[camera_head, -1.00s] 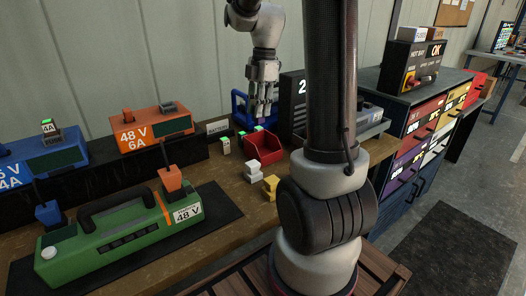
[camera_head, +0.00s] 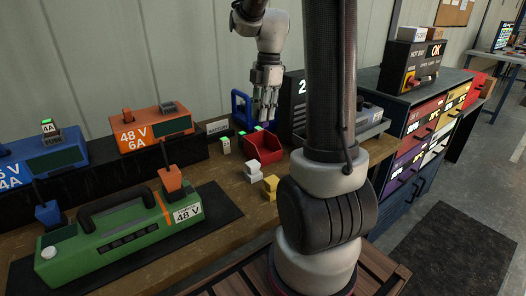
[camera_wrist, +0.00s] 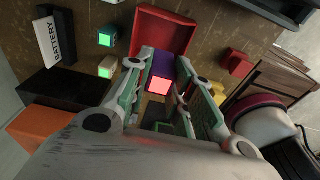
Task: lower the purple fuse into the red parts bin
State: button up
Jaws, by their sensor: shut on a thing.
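The purple fuse (camera_wrist: 161,66) has a lit red end and sits between the fingers of my gripper (camera_wrist: 166,60) in the wrist view. My gripper is shut on it. In the head view my gripper (camera_head: 264,117) points down above the red parts bin (camera_head: 264,150), and the fuse is hard to make out there. The bin is open and stands on the wooden bench. In the wrist view the bin (camera_wrist: 167,15) shows just beyond the fuse. I cannot tell whether the fuse is below the bin's rim.
A small block with a green top (camera_head: 226,146) stands left of the bin. A white block (camera_head: 254,172) and a yellow block (camera_head: 270,187) stand in front. A blue bin (camera_head: 240,105) is behind. An orange charger (camera_head: 150,128) and a green battery (camera_head: 120,236) are to the left.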

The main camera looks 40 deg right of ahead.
jog(key=shift+f, duration=3)
jog(key=shift+f, duration=0.1)
jog(key=o, duration=1)
